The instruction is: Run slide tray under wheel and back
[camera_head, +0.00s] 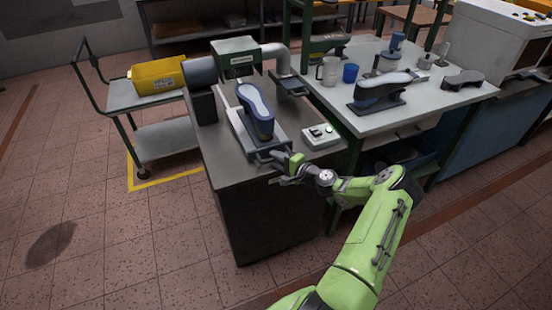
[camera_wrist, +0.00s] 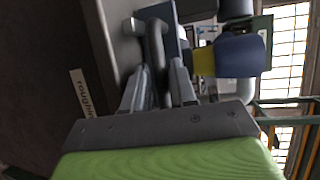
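The slide tray (camera_head: 240,133) is a grey plate on the dark bench, bearing a blue-grey shoe last (camera_head: 256,110) with a pale sole facing up. The tray's grey handle (camera_wrist: 157,45) is a bent bar at its near end. My gripper (camera_head: 279,160) is at this handle; in the wrist view its two fingers (camera_wrist: 160,72) stand on either side of the bar. I cannot tell whether both fingers press on it. The machine (camera_head: 236,62) stands behind the tray; its wheel is not clearly visible. The last also shows in the wrist view (camera_wrist: 238,56).
A light table (camera_head: 410,105) on the right carries another last (camera_head: 378,92), a blue cup (camera_head: 350,73) and a mug. A trolley (camera_head: 142,100) with a yellow bin (camera_head: 158,76) stands on the left.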

